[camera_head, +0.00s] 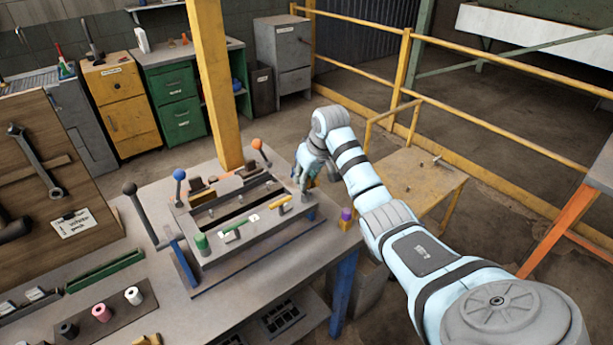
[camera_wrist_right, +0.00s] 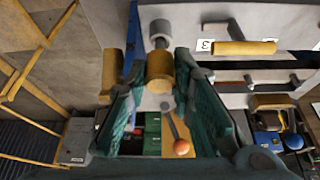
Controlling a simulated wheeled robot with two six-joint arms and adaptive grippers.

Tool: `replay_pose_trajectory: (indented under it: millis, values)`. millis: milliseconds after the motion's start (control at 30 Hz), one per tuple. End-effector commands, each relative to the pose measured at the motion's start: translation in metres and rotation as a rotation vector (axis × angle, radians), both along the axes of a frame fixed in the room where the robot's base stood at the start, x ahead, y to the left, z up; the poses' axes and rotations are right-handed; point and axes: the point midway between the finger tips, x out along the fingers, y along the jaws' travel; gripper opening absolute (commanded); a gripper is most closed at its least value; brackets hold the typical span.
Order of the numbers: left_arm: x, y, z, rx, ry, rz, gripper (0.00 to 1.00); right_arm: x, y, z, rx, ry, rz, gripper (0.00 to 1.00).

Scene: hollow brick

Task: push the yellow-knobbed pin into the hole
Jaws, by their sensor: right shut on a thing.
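My right gripper (camera_head: 306,178) is over the right end of the grey slotted fixture (camera_head: 245,248), pointing down. In the right wrist view, its teal fingers (camera_wrist_right: 160,95) are closed around the yellow knob (camera_wrist_right: 160,72) of the pin. A short dark shaft (camera_wrist_right: 160,43) runs from the knob toward a pale grey round part (camera_wrist_right: 159,28). I cannot tell whether the shaft's end is inside a hole there. In the head view the gripper mostly hides the pin. My left gripper is not in view.
A yellow bar handle (camera_head: 285,204) and a green bar handle (camera_head: 240,227) sit on the fixture. A green knob (camera_head: 202,243) stands at its left. Ball-topped levers, one orange (camera_head: 257,144), rise behind. A purple-topped yellow piece (camera_head: 346,216) stands right, near the table edge.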

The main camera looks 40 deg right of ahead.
Motion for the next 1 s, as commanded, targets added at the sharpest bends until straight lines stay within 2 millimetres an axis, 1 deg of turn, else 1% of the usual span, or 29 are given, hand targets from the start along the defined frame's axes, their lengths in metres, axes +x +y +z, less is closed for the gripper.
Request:
replay_pose_trajectory:
  millis: [1000]
  values:
    - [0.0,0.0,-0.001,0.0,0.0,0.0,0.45,0.0,0.0,-0.018,0.0,0.0,0.0,0.0]
